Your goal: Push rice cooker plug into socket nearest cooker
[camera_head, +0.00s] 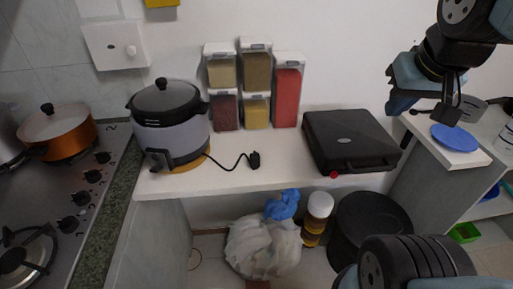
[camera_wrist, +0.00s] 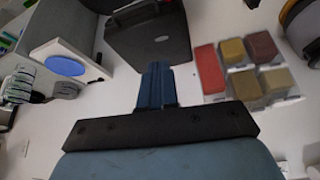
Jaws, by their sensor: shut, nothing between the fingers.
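The grey and black rice cooker (camera_head: 172,132) stands at the left end of the white counter. Its black cord runs right to a black plug (camera_head: 254,160) lying on the counter near the front edge. A white wall plate with a round fitting (camera_head: 115,45), which looks like a socket, is on the wall above and left of the cooker. My gripper (camera_head: 396,104) is at the upper right in the head view, raised beside the black grill and far from the plug. In the wrist view its blue fingers (camera_wrist: 157,70) are together and empty. The plug does not show there.
Spice dispensers (camera_head: 255,85) stand against the wall between cooker and black grill (camera_head: 350,138); both show in the wrist view. A blue plate (camera_head: 455,137) is on the right shelf. A stove with an orange pot (camera_head: 60,138) is at left. The counter around the plug is clear.

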